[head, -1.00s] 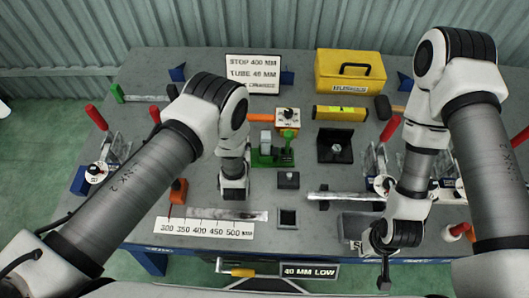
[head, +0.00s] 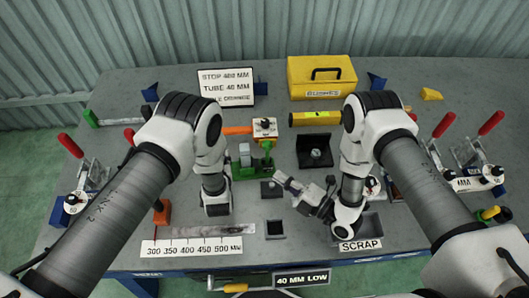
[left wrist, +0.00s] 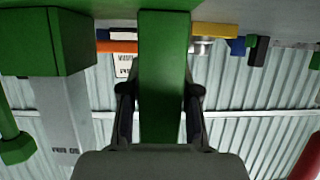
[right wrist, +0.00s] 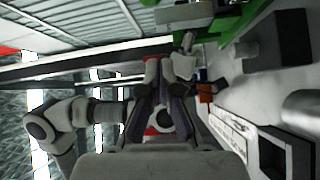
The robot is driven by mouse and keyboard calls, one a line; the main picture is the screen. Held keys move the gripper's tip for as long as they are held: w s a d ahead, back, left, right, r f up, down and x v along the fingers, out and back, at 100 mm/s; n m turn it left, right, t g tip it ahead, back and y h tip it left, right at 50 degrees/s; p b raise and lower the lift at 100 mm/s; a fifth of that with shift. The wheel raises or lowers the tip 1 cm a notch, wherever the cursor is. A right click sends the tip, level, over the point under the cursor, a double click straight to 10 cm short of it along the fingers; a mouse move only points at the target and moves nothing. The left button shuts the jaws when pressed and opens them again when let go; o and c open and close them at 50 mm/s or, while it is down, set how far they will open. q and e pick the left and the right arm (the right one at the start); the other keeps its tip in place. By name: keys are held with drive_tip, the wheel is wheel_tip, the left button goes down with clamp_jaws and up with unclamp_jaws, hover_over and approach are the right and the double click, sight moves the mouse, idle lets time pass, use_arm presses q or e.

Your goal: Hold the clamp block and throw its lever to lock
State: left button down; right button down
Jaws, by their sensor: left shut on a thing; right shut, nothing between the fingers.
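The green clamp block (head: 248,172) stands near the middle of the bench, with a grey block on its left part. Its green lever (head: 267,150) stands up at its right side. In the left wrist view, my left gripper (left wrist: 160,105) is shut on a green bar of the clamp block (left wrist: 165,60). In the head view my left arm hides that grip. My right gripper (head: 280,180) is shut and empty, just right of and in front of the clamp, apart from the lever. In the right wrist view, the green clamp (right wrist: 235,22) lies beyond my right gripper (right wrist: 165,75).
A small dark block (head: 270,190) and a square socket (head: 275,229) lie in front of the clamp. A black fixture (head: 314,152) stands to its right, a white-topped block (head: 265,128) behind. Red-handled clamps (head: 480,165) stand at the right.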

sight(267, 153)
drive_tip(key=shift+s+a+r+n+y, duration=0.1)
drive_tip(key=shift+s+r+n+y, duration=0.15)
drive_tip(key=shift+n, duration=0.25)
drive_tip(key=shift+w+a, duration=0.1)
drive_tip(key=shift+w, duration=0.05)
drive_tip(key=w+a, duration=0.4)
drive_tip(key=w, duration=0.4)
drive_tip(key=shift+w, duration=0.25)
drive_tip(key=shift+d+r, duration=0.1)
drive_tip(key=shift+d, duration=0.15)
